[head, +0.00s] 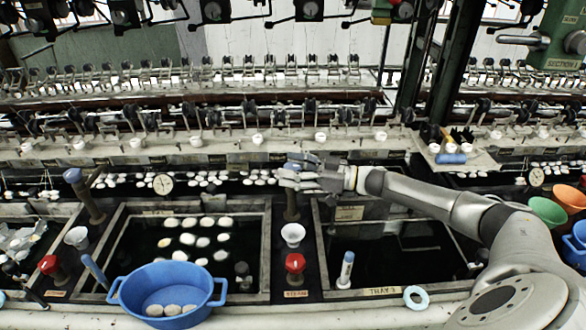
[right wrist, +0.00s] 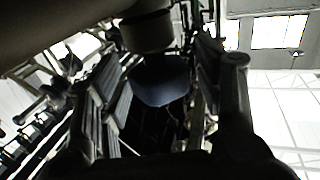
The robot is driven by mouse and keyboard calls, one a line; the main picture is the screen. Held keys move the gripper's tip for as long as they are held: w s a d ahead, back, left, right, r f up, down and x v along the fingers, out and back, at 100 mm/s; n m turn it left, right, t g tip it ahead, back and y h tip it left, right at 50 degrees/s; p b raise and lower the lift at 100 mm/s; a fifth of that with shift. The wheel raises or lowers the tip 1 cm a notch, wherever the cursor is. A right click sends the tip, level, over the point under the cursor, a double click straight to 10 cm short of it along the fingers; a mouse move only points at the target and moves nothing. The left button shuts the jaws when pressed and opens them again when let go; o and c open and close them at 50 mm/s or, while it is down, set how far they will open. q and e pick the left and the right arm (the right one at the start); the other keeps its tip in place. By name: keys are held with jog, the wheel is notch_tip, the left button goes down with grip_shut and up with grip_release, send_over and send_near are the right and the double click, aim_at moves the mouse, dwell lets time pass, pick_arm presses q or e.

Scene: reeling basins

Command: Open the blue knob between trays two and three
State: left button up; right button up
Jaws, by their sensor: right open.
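A blue knob (head: 292,165) tops a dark post (head: 292,207) between the tray with white cocoons and the tray labelled TRAY 3 (head: 383,291). My right gripper (head: 298,174) reaches in from the right at the knob and hides most of it. In the right wrist view the blue knob (right wrist: 160,82) lies between the open fingers. I cannot tell whether the fingers touch it. My left gripper is not in view.
A red knob (head: 295,263) and a white funnel (head: 293,235) stand in front of the post. Another blue knob (head: 72,175) is at the left. A blue basin (head: 168,285) with cocoons stands at the front. My right arm passes over TRAY 3.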

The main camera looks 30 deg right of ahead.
jog(key=shift+s+d, duration=0.1)
jog(key=v, duration=1.1)
jog(key=shift+s+d, duration=0.25)
jog(key=shift+d, duration=0.05)
dwell(1.9)
